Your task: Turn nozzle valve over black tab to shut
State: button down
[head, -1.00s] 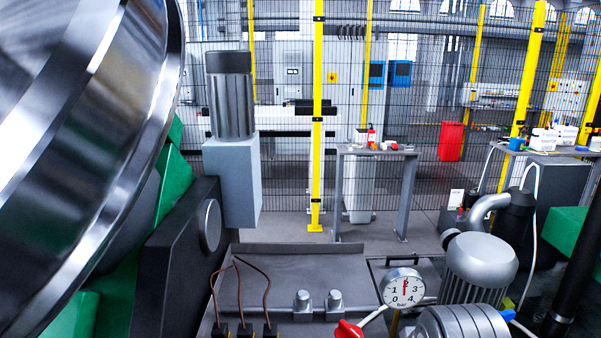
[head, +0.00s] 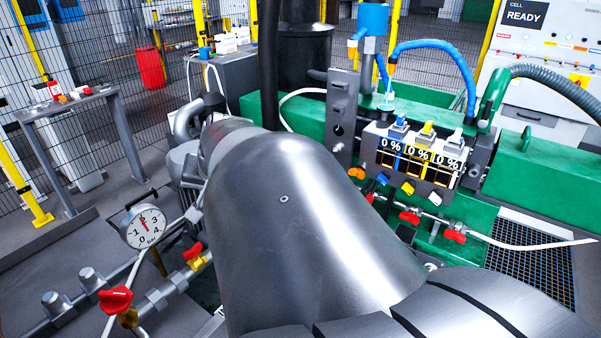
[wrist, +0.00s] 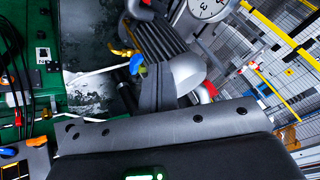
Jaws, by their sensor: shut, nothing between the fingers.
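In the head view, a dark valve block (head: 416,158) with three 0 % readouts stands on the green machine at right. Blue, yellow and white pieces top it. Small orange (head: 355,172), yellow (head: 407,188) and white (head: 435,198) handles sit below the readouts. I cannot make out a black tab there. In the wrist view, an orange handle (wrist: 8,152) and a blue one (wrist: 38,141) show at the lower left edge. My gripper (wrist: 157,68) is shut and empty, pointing at machinery, apart from those handles. My arm hides the gripper in the head view.
Red-handled valves (head: 455,236) sit on the green bed below the block. A pressure gauge (head: 145,226) and a red pipe valve (head: 116,300) stand at left. Blue hoses (head: 440,47) arch above the block. A side table (head: 68,100) stands far left.

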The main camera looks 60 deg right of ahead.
jog(key=s+d+f+m+g+h, duration=0.1)
jog(key=s+d+m+h, duration=0.1)
jog(key=s+d, duration=0.35)
jog(key=s+d+f+m+g+h, duration=0.1)
jog(key=s+d+f, duration=0.1)
jog(key=d, duration=0.7)
jog(key=s+d+f+m+h, duration=0.1)
jog(key=s+d+m+h, duration=0.1)
jog(key=s+d, duration=0.35)
jog(key=s+d+f+m+g+h, duration=0.1)
jog(key=s+d+g, duration=0.1)
jog(key=s+d, duration=0.35)
jog(key=s+d+f+m+g+h, duration=0.1)
jog(key=s+d, duration=0.2)
jog(key=s, duration=0.6)
jog(key=s+d+f+m+g, duration=0.1)
jog(key=s+d+g, duration=0.1)
jog(key=s+d, duration=0.35)
send_near(417, 217)
jog(key=shift+d+r+x, duration=0.2)
jog(key=shift+x, duration=2.15)
jog(key=shift+f, duration=0.65)
